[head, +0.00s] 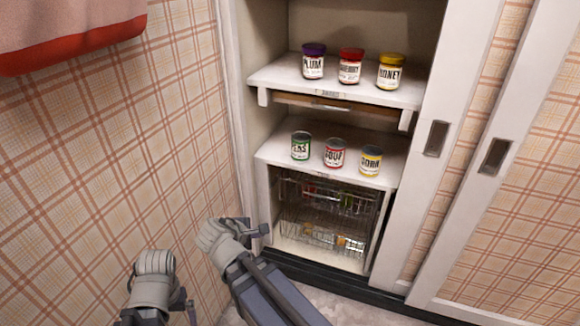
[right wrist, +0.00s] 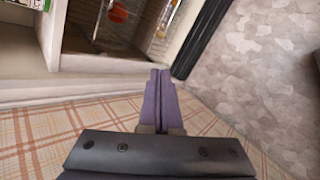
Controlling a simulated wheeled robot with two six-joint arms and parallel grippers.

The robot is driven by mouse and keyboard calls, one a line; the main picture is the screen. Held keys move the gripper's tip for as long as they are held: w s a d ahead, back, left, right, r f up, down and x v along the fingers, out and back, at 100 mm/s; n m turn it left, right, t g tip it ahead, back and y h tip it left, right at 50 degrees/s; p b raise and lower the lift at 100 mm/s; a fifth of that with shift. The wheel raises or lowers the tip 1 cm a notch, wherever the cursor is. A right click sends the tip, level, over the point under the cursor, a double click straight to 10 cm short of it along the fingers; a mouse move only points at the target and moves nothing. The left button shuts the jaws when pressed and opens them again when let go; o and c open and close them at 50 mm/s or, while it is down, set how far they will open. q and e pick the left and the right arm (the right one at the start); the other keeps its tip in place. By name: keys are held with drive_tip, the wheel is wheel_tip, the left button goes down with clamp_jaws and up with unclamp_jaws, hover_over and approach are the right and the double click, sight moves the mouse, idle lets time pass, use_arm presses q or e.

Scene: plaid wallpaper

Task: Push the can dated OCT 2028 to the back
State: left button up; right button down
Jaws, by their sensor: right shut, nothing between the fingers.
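Three cans stand in a row near the front edge of the middle cupboard shelf (head: 270,152): a green-labelled can (head: 300,146), a red soup can (head: 334,153) and a yellow-labelled can (head: 370,160). No date is readable on any of them. My right gripper (head: 264,230) is low, left of the cupboard opening and below the cans, touching none. Its purple fingers are shut and empty in the right wrist view (right wrist: 160,84). A piece of a green-labelled can (right wrist: 38,4) shows there at the top left. My left gripper (head: 190,308) is at the bottom left; its fingers are unclear.
Plum, red-lidded and honey jars stand on the upper shelf (head: 268,80). Wire baskets (head: 322,230) fill the space under the cans. The cupboard's left frame (head: 232,100) and sliding doors (head: 436,138) bound the opening. The shelf behind the cans looks clear.

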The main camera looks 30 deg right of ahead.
drive_tip(key=w+d+r+n+t+h+b, duration=0.3)
drive_tip(key=w+d+n, duration=0.1)
drive_tip(key=d+n, duration=0.25)
drive_tip(key=n+t+h+b, duration=0.2)
drive_tip(key=n+t+h, duration=0.15)
drive_tip(key=n, duration=0.45)
approach(298, 151)
use_arm(q)
wheel_tip(298, 151, down, 6)
drive_tip(key=shift+f, duration=0.15)
use_arm(e)
drive_tip(key=shift+y, duration=0.25)
drive_tip(key=x, duration=0.7)
drive_tip(key=shift+s+r, duration=0.1)
drive_tip(key=x, duration=1.1)
drive_tip(key=shift+w+d, duration=0.15)
drive_tip(key=shift+w, duration=0.05)
drive_tip(key=shift+s, duration=0.1)
use_arm(q)
drive_tip(key=shift+a, duration=0.3)
use_arm(e)
drive_tip(key=v, duration=1.4)
